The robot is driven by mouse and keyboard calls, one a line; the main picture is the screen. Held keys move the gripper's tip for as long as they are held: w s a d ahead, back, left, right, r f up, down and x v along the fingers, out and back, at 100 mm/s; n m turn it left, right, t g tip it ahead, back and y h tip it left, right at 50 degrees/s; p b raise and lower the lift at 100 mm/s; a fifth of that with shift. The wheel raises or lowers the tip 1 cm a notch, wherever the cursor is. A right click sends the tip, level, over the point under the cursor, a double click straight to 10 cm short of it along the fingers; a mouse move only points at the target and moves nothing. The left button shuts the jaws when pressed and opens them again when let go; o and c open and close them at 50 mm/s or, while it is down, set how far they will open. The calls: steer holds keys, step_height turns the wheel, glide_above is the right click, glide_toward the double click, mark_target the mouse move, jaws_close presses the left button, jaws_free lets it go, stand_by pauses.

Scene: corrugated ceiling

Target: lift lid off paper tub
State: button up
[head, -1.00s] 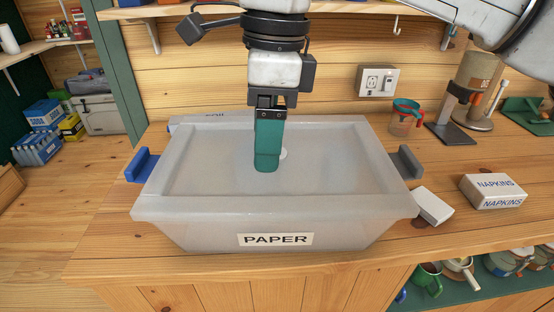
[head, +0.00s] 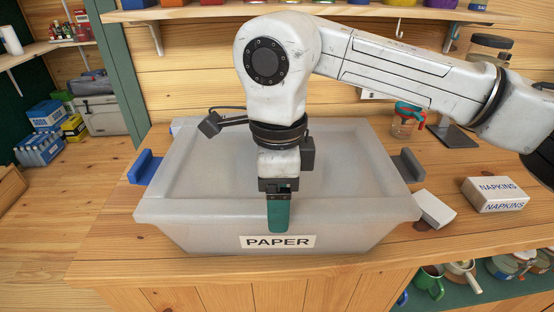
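The paper tub (head: 200,236) is a translucent grey bin with a "PAPER" label, standing on the wooden counter. Its pale grey lid (head: 190,170) with a recessed top sits on it. A blue clip (head: 146,168) stands out at the left side and a dark grey clip (head: 411,166) at the right side. My gripper (head: 278,231), with green fingers, points down at the lid's front rim, just above the label. Contact with the rim cannot be told. My arm hides the lid's middle. Only one finger face shows, so the opening between the fingers is hidden.
A napkin box (head: 495,193) and a small white block (head: 434,208) lie right of the tub. A shelf (head: 350,14) runs above the back. The counter's front edge (head: 330,266) is close to the tub.

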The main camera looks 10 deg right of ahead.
steer(key=shift+f, duration=0.35)
steer(key=shift+c, duration=0.2)
steer(key=c, duration=1.2)
